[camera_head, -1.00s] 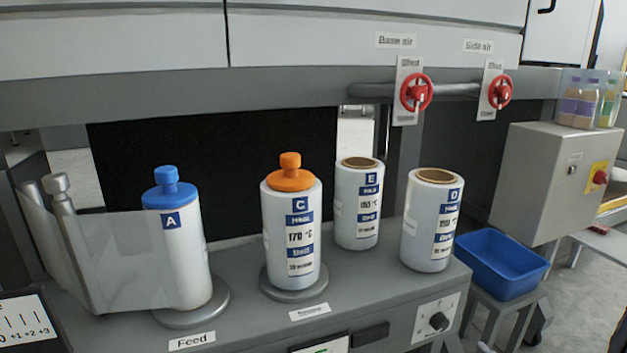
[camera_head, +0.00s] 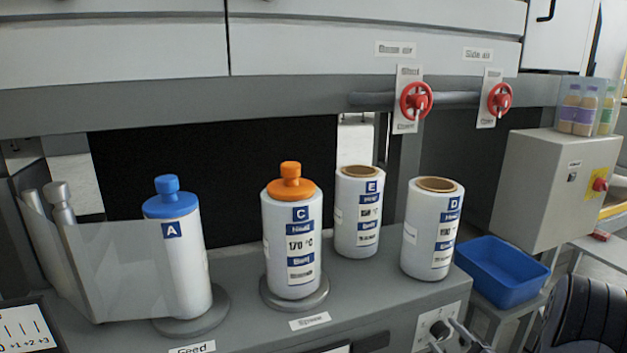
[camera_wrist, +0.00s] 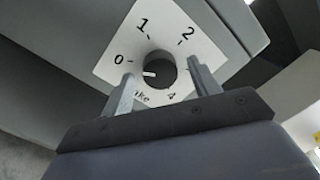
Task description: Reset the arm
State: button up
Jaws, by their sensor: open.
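My gripper (camera_wrist: 162,88) is open in the wrist view, with one finger on each side of a black rotary knob (camera_wrist: 161,68). I cannot tell whether the fingers touch it. The knob sits on a white plate (camera_wrist: 208,50) marked 0, 1 and 2, and its white mark points left, toward 0. In the head view the knob (camera_head: 439,329) is at the front right of the grey bench, with parts of my gripper at the bottom edge beside it. My dark arm (camera_head: 590,315) shows at the lower right.
On the bench stand a blue-capped roll A (camera_head: 185,265), an orange-capped roll C (camera_head: 292,245) and rolls E (camera_head: 345,215) and D (camera_head: 420,235). A blue bin (camera_head: 505,285) is right of the bench. Red valve handles (camera_head: 416,100) are above.

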jog(key=m+p, duration=0.4)
jog(key=p, duration=0.1)
jog(key=shift+r+m+h, duration=0.2)
jog(key=shift+m+h, duration=0.1)
jog(key=shift+m, duration=0.1)
jog(key=m+p, duration=0.5)
jog(key=shift+a+h, duration=0.1)
jog(key=shift+h, duration=0.3)
jog(key=m+p, duration=0.6)
jog(key=shift+s, duration=0.1)
jog(key=shift+f+m+p, duration=0.1)
jog(key=shift+m+p, duration=0.75)
jog(key=shift+m, duration=0.45)
jog(key=shift+a, duration=0.1)
